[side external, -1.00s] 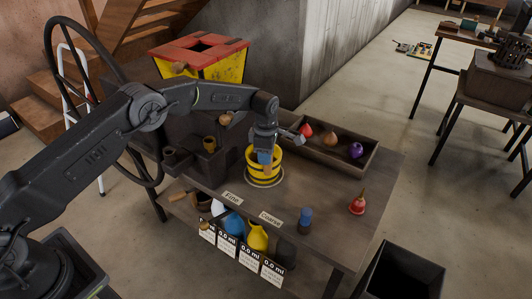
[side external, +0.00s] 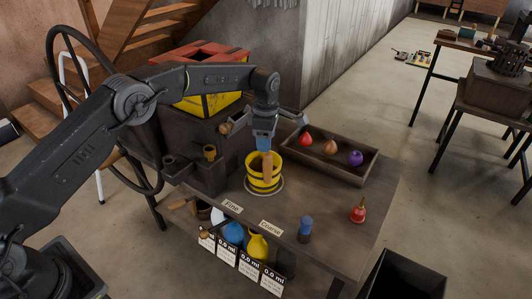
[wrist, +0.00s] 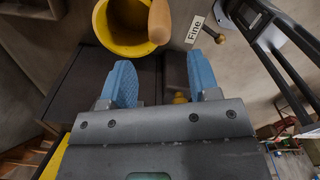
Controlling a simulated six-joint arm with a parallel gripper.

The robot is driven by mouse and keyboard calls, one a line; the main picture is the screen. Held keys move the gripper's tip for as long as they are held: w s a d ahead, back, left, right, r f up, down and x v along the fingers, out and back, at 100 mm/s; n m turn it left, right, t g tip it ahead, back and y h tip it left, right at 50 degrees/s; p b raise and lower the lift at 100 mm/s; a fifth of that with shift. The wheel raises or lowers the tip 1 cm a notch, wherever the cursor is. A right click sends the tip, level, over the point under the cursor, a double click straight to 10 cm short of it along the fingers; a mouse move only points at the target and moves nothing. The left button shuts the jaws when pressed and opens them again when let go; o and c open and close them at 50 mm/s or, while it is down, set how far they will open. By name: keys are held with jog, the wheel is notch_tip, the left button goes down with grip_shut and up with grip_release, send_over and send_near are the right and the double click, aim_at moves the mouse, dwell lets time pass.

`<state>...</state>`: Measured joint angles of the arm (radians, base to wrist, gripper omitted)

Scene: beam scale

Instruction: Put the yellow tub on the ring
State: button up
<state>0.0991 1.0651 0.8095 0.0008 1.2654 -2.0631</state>
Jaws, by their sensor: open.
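The yellow tub (side external: 257,184), with dark bands, stands upright on the pale ring (side external: 281,189) on the table. A light wooden handle (side external: 267,167) stands up at the tub's side. My gripper (side external: 264,147) is above the tub, pointing down. In the wrist view my gripper (wrist: 163,75) has its two blue fingers spread apart with nothing between them. The tub (wrist: 101,28) and its handle (wrist: 158,22) show at the top of that view, beyond the fingertips. The ring is mostly hidden under the tub.
A wooden tray (side external: 330,163) with red, orange and purple bulb-shaped items lies behind on the right. A blue-topped item (side external: 306,224) and a red one (side external: 357,211) stand on the right of the table. Labels "Fine" (side external: 232,206) and "Coarse" (side external: 271,228) lie near the front edge.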

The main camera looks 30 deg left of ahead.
jog(key=shift+r, duration=1.75)
jog(key=s+a+r+m+t, duration=0.35)
jog(key=s+r+m, duration=0.75)
jog(key=s+r, duration=0.7)
jog(key=s+a+f+m+t, duration=0.1)
jog(key=s+m, duration=0.4)
jog(key=s, duration=0.6)
jog(key=s+a+f+m+t, duration=0.1)
jog(key=s+f+m, duration=0.1)
jog(key=s+m, duration=0.4)
jog(key=s, duration=0.4)
jog(key=shift+s+a+f+m, duration=0.15)
jog(key=shift+s+a+m, duration=0.05)
jog(key=shift+s+m, duration=0.15)
